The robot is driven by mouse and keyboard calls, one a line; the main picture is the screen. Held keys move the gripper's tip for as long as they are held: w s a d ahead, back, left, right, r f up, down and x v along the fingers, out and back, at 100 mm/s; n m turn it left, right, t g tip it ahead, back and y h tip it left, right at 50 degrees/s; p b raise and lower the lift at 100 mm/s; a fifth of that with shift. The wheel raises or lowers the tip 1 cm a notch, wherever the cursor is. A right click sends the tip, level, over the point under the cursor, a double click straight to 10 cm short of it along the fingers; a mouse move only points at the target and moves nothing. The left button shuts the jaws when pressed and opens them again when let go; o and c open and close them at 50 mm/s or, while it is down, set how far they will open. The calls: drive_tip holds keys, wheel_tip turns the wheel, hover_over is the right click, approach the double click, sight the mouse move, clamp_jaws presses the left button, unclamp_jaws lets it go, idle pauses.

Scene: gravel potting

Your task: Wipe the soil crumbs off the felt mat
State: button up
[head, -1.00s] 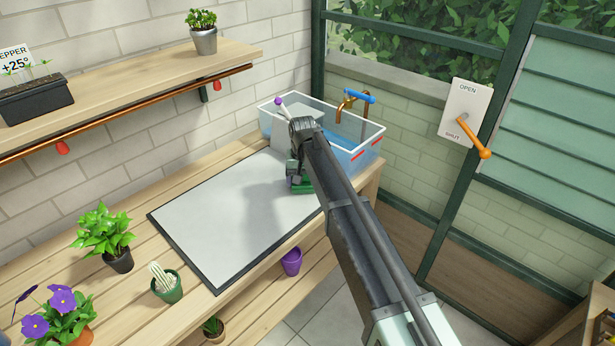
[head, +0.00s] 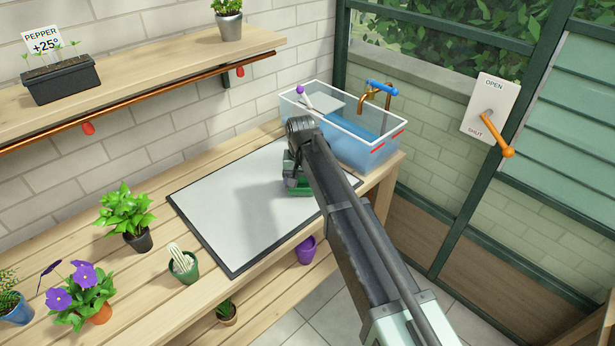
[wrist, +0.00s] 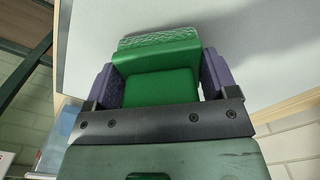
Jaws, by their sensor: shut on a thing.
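The felt mat (head: 225,205) lies on the wooden bench, light grey with a dark border. No crumbs can be made out on its visible part; my arm and its shadow cover some of the right side. My gripper (head: 297,180) is low over the mat's right part, pointing down. It is shut on a green block (head: 302,190). In the wrist view the purple fingers of my gripper (wrist: 160,74) hold the green block (wrist: 160,88) from both sides, with a paler textured strip along its far edge. The block appears at the mat's surface; exact contact cannot be told.
A clear water basin (head: 365,155) with a tap (head: 372,95) stands behind right of the mat. A leafy plant (head: 125,212), a cactus (head: 182,262) and purple flowers (head: 80,295) stand left. A shelf (head: 140,85) hangs above. A lever panel (head: 490,105) is at the right.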

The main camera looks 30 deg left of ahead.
drive_tip(key=shift+w+r, duration=0.1)
wheel_tip(320, 180, up, 6)
drive_tip(key=p, duration=0.6)
wheel_tip(320, 180, up, 3)
drive_tip(key=p, duration=0.3)
idle(0.5)
